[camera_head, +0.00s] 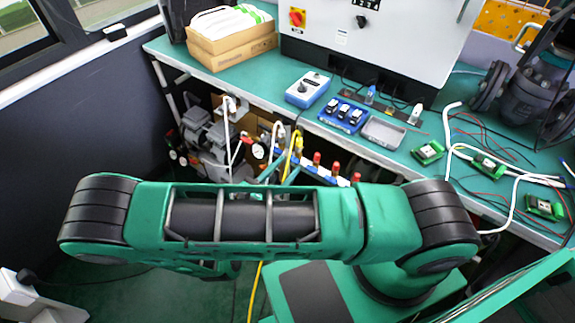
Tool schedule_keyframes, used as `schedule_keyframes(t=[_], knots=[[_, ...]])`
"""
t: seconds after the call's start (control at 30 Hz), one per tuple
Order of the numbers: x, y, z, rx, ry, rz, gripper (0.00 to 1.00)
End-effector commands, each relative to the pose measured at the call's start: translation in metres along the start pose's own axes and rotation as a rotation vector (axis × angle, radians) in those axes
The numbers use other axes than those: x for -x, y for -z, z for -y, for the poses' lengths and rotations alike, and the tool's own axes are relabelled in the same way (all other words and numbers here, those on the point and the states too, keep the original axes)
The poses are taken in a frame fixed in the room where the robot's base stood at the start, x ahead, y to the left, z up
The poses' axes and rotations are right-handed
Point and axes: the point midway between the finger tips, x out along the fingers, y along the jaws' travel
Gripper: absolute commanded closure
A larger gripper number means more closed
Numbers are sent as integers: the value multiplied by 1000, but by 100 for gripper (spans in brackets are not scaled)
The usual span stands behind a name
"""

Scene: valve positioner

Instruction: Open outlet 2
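Below the bench, a blue-and-white manifold (342,181) carries several valves with red tops, such as this red valve (335,167). The red tops stand in a row running down to the right. I cannot read any numbers there, so I cannot tell which one is outlet 2 or whether it is open. My green arm crosses in front and hides the lower part of the manifold. My gripper is not in view; it is hidden behind or below the arm.
A green bench (235,83) stands above the manifold, its front edge overhanging it. A grey compressor (207,135), a pressure gauge (259,151) and a yellow hose (293,150) are left of the valves. A dark wall (100,115) closes the left side.

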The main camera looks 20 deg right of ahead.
Motion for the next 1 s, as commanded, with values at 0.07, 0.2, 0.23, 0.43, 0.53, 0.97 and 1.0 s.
schedule_keyframes(t=[0.07, 0.2, 0.23, 0.43, 0.53, 0.97, 1.0], knots=[[-8, 0, 1, 0, 2, 1, 61], [-15, 0, 1, 1, 1, 1, 61], [-16, 0, 1, 1, 1, 0, 61], [-16, 0, 0, 0, 0, 0, 61], [-16, 0, 0, 0, 0, 0, 70], [-16, 0, -1, -34, -2, 0, 91], [-16, 0, -1, -47, -2, 0, 91]])
